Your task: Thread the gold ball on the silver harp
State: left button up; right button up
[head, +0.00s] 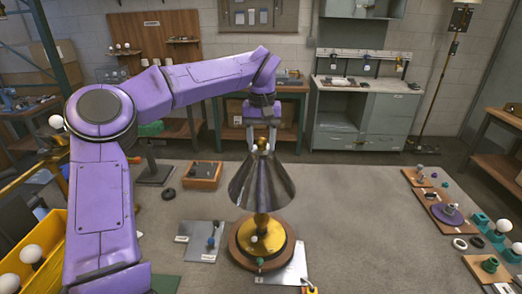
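A lamp stands on the table with a round wooden base (238,258), a gold plate (262,240) and a dark shiny cone shade (262,186). My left gripper (261,146) points down at the top of the shade. A small gold ball (261,143) shows between its two light fingertips, which appear to be closed on it. The ball is at the shade's narrow top; whether it touches the harp beneath cannot be told. The silver harp is hidden by the shade and the fingers. My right gripper is out of view.
A metal plate (291,270) and a grey mat (199,236) lie by the base. A wooden box (201,176) and a black ring (168,194) are behind left. A yellow bin (48,240) with white bulbs is left. Small parts on boards (433,213) line the right; the table between is clear.

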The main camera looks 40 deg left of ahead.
pick_arm(q)
jog(key=shift+w+n, duration=0.15)
jog(key=shift+n, duration=0.35)
jog(key=n, duration=0.3)
jog(key=shift+w+n, duration=0.1)
jog(key=shift+n, duration=1.4)
jog(key=n, duration=0.3)
jog(key=shift+b, duration=0.4)
jog(key=n, duration=0.4)
jog(key=shift+w+b, duration=0.1)
jog(key=shift+b, duration=0.2)
jog(key=n+b, duration=0.1)
jog(key=n, duration=0.3)
jog(key=shift+b, duration=0.3)
jog(key=n, duration=0.2)
jog(key=shift+n, duration=0.4)
jog(key=shift+r, duration=0.1)
